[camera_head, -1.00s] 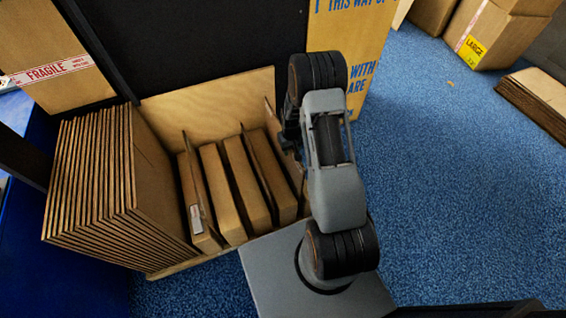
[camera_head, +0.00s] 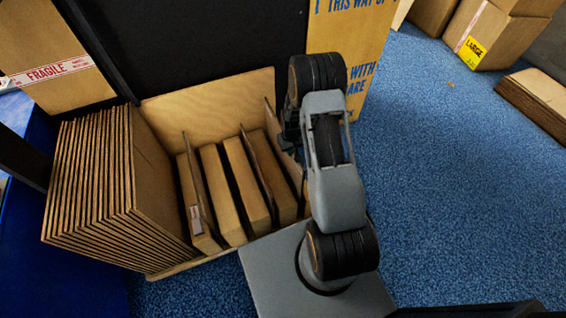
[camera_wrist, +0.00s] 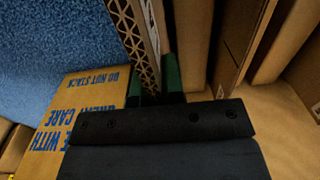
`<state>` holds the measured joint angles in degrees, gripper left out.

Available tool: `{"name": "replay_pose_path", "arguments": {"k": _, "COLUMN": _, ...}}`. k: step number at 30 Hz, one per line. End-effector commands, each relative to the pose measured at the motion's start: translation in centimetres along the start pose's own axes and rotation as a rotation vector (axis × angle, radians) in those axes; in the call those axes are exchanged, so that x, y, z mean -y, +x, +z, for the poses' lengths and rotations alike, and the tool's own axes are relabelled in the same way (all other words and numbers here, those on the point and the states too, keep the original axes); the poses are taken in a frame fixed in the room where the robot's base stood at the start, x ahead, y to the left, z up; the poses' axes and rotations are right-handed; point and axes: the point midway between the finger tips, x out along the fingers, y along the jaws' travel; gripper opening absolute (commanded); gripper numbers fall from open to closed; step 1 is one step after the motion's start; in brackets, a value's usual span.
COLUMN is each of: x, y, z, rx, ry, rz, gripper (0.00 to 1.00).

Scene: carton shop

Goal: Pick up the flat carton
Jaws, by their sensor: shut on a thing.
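A flat carton (camera_wrist: 138,42) shows in the wrist view as a thin brown board with a corrugated edge and pale printing along one side. My gripper (camera_wrist: 153,90) is shut on it, with a green finger on either side of the board. In the head view a thin brown board (camera_head: 284,137) stands near the right end of the wooden rack (camera_head: 215,97), beside my wrist. My fingertips and the grip are hidden there behind my arm.
Several thin cartons and thicker boxes (camera_head: 222,190) stand in the rack left of my arm. A dense stack of flat cartons (camera_head: 95,185) stands at its left. A printed panel (camera_head: 345,30) is behind my arm.

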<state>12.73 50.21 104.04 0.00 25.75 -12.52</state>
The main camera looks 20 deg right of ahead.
Motion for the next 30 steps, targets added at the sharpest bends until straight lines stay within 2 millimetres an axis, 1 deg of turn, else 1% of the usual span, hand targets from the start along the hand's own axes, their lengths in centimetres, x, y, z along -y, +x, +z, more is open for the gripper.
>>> {"name": "replay_pose_path", "arguments": {"k": 11, "x": 0.0, "y": -0.2, "z": -0.1, "rx": -0.002, "ry": 0.000, "rz": 0.000, "gripper": 0.00}}
{"name": "replay_pose_path", "arguments": {"k": 14, "x": 0.0, "y": -0.6, "z": -0.1, "rx": -0.003, "ry": 0.000, "rz": 0.001, "gripper": 0.00}}
{"name": "replay_pose_path", "arguments": {"k": 17, "x": 0.0, "y": -1.4, "z": -0.1, "rx": -0.004, "ry": 0.000, "rz": 0.001, "gripper": 0.00}}
{"name": "replay_pose_path", "arguments": {"k": 20, "x": 0.0, "y": -2.9, "z": -0.1, "rx": -0.005, "ry": 0.000, "rz": 0.001, "gripper": 0.00}}
{"name": "replay_pose_path", "arguments": {"k": 23, "x": 0.0, "y": -4.8, "z": -0.1, "rx": -0.006, "ry": 0.000, "rz": 0.001, "gripper": 0.00}}
{"name": "replay_pose_path", "arguments": {"k": 30, "x": 0.0, "y": -11.5, "z": -0.1, "rx": -0.006, "ry": 0.000, "rz": 0.001, "gripper": 0.00}}
